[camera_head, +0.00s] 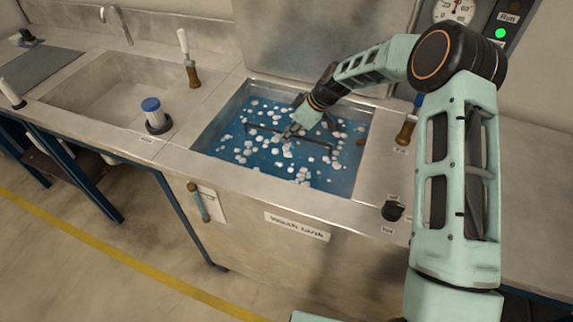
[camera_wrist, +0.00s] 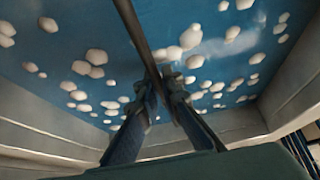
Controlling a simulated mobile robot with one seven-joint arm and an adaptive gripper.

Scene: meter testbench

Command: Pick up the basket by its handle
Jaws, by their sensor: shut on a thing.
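My gripper (camera_head: 292,130) is down inside the wash tank (camera_head: 272,206), just above or at the blue liquid. In the wrist view, my gripper (camera_wrist: 167,82) is shut on a thin dark bar, the basket handle (camera_wrist: 137,32), which runs from the top of the picture to between the fingertips. In the head view the dark handle (camera_head: 318,143) shows as a thin bar across the tank on both sides of the gripper. The rest of the basket is hidden by the liquid and the white foam clumps.
White foam clumps (camera_head: 303,174) float over the liquid. Metal tank walls surround the gripper. A brush with a wooden handle (camera_head: 406,130) stands right of the tank. A sink (camera_head: 105,88), a blue-capped container (camera_head: 155,115) and another brush (camera_head: 189,60) are to the left.

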